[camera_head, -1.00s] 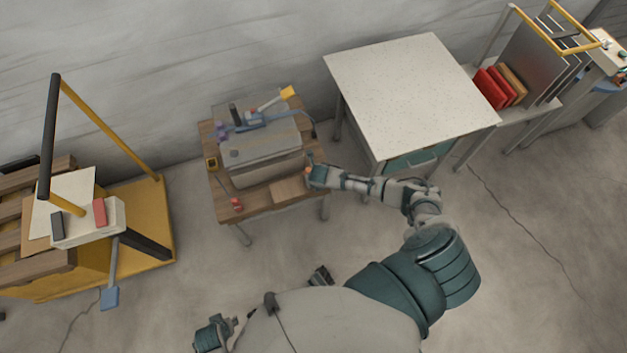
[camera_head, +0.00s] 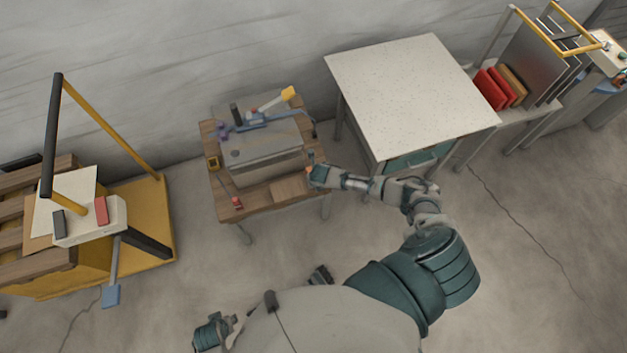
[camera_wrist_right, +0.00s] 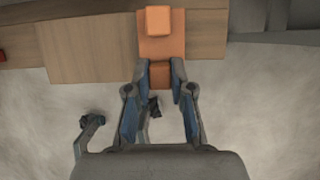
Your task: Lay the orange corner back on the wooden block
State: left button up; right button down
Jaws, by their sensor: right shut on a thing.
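The orange corner (camera_wrist_right: 162,45) is in the right wrist view, with a raised square part at its far end and a tab at its near end. My right gripper (camera_wrist_right: 160,88) is shut on the near tab. The lighter wooden block (camera_wrist_right: 90,53) is left of the corner; the corner overlaps its right end in the picture. I cannot tell whether they touch. In the head view the block (camera_head: 287,190) lies at the front of the small wooden table, and my right gripper (camera_head: 313,172) is at its right end. My left gripper's fingers cannot be made out.
The wooden table (camera_head: 228,207) carries a grey machine (camera_head: 262,150) behind the block and a small red thing (camera_head: 237,202) at front left. A white-topped table (camera_head: 410,85) stands close on the right. A yellow-framed stand (camera_head: 150,220) is at left.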

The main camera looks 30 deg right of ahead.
jog(key=shift+f, duration=0.15)
jog(key=shift+f+b, duration=0.95)
jog(key=shift+f, duration=0.3)
jog(key=c, duration=0.9)
grip_release()
jog(key=shift+c, duration=0.2)
jog(key=shift+r, duration=0.15)
jog(key=v, duration=1.1)
jog(key=shift+s+r, duration=0.2)
jog(key=shift+r, duration=0.1)
